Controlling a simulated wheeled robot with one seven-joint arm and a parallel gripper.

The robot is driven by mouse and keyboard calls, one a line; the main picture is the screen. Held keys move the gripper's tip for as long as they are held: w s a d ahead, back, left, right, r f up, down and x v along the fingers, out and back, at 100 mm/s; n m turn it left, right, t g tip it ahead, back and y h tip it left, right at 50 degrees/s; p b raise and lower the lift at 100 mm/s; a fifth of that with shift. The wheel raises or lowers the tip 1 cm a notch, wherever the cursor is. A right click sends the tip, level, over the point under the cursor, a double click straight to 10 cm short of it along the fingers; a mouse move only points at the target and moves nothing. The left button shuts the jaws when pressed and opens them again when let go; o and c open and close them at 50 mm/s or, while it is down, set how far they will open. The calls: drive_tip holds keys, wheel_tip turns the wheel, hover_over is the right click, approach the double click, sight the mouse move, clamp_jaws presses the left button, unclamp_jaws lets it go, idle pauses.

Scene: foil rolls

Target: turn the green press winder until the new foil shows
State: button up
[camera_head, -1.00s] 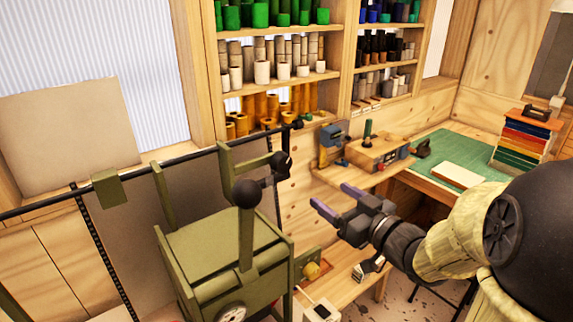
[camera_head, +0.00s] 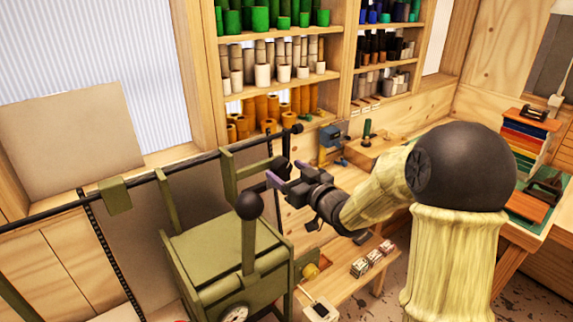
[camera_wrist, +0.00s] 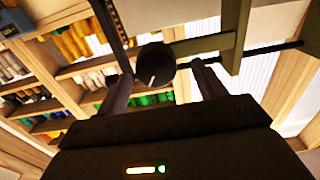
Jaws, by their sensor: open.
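The green press (camera_head: 225,250) stands at the lower middle of the head view, with a ball-topped lever (camera_head: 249,207) upright on it. A green bracket (camera_head: 228,175) rises behind the lever and carries a dark round knob, which looks like the winder; the knob also shows in the wrist view (camera_wrist: 155,65). My gripper (camera_head: 286,173) is open and empty at that knob. In the wrist view the knob appears between the two fingers (camera_wrist: 163,85), with gaps on both sides. Whether it lies fully between the fingertips in depth I cannot tell. I cannot make out any new foil.
Shelves of coloured rolls (camera_head: 275,85) stand behind the press. A dark rail (camera_head: 60,205) runs across behind it. Small boxes (camera_head: 372,262) lie on a low wooden bench. A green-topped table stands at the right.

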drive_tip(key=shift+x, duration=0.85)
drive_tip(key=shift+d, duration=0.15)
drive_tip(key=c, duration=1)
drive_tip(key=shift+o, duration=0.2)
drive_tip(key=m+p, duration=0.1)
drive_tip(key=m, duration=0.4)
drive_tip(key=shift+w+d+m, duration=0.1)
drive_tip(key=shift+d+m, duration=0.05)
drive_tip(key=shift+m, duration=0.25)
